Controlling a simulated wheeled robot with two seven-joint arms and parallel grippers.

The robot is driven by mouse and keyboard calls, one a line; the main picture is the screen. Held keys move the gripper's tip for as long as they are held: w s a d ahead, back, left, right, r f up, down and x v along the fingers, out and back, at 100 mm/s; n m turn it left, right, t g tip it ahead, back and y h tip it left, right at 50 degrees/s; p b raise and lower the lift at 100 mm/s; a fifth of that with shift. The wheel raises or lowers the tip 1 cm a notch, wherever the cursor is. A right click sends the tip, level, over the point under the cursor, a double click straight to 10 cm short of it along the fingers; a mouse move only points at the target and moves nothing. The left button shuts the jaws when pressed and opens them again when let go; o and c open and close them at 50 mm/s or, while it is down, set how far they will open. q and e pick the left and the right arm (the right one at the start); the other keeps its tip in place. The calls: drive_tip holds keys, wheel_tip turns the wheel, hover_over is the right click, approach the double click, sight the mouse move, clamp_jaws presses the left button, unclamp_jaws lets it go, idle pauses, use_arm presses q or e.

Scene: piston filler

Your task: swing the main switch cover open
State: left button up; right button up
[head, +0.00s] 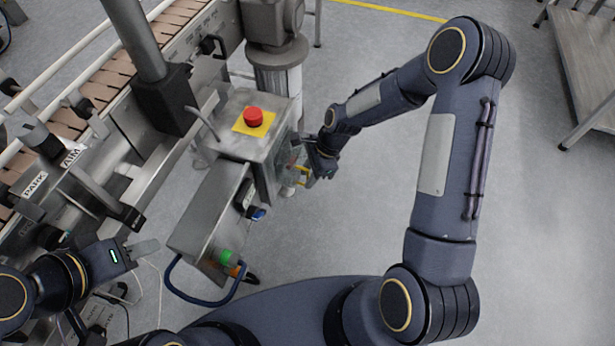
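A steel control box (222,140) stands in the middle of the head view, with a red button (254,116) on a yellow plate on top. My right gripper (306,172) is at the box's right side, close to a small yellow part (300,171). The main switch cover cannot be made out clearly there, as that side faces away and the gripper partly hides it. Whether the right fingers touch anything or are open is too small to tell. My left gripper (146,250) is at lower left, apart from the box; its finger opening is unclear.
A lower steel housing (212,207) with a green button (226,257), a blue knob (258,214) and a dark blue looped handle (205,300) juts towards me. A conveyor (100,90) runs along the left. A steel table (590,60) stands at upper right. The floor right of the box is clear.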

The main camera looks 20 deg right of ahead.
drive_tip(key=shift+a+f, duration=0.2)
drive_tip(key=shift+f, duration=0.25)
drive_tip(key=shift+c, duration=0.3)
clamp_jaws()
drive_tip(key=shift+d, duration=0.15)
